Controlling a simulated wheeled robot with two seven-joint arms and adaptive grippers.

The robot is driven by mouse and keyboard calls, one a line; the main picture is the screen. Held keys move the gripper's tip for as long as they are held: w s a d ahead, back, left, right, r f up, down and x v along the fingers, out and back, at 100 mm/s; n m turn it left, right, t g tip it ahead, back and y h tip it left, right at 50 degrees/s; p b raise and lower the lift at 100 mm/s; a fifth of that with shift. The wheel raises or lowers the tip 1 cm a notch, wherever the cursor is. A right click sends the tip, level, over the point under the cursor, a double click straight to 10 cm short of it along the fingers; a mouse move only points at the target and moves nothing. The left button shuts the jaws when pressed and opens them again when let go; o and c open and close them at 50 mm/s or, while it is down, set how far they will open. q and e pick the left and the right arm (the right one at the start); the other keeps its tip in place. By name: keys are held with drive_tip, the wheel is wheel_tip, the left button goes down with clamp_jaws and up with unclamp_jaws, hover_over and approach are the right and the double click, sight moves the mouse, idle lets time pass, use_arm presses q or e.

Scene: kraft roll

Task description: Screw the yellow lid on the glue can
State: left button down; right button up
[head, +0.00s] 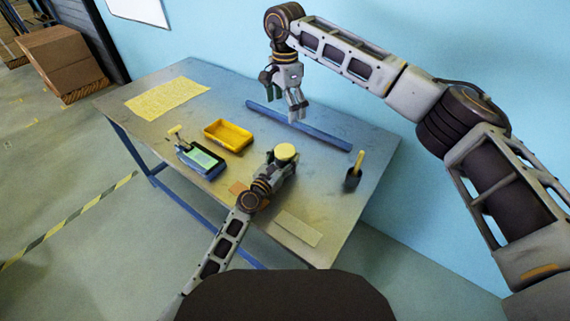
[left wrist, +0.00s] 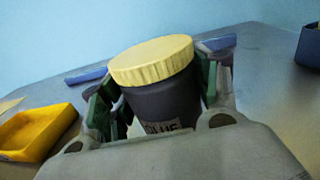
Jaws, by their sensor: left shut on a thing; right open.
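The glue can (left wrist: 165,100) is dark grey with a partly visible label, and it stands between the fingers of my left gripper (left wrist: 160,95) in the left wrist view. The yellow lid (left wrist: 152,60) sits on top of the can; I cannot tell how tightly. In the head view the lid (head: 285,152) shows above my left gripper (head: 283,164), which is shut on the can and hides most of it. My right gripper (head: 297,110) is open and empty, above the table's far side, up and to the right of the yellow tray.
A yellow tray (head: 228,134) and a device with a green screen (head: 203,158) are left of the can. A dark cup with a brush (head: 353,178) stands at the right. A blue bar (head: 320,132) lies along the back. A yellowish sheet (head: 166,98) lies at the far left.

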idle(0.4)
use_arm(q)
drive_tip(key=shift+c, duration=1.5)
unclamp_jaws()
drive_tip(key=shift+s+a, duration=0.1)
drive_tip(key=shift+s, duration=0.1)
drive_tip(key=shift+v, duration=5.8)
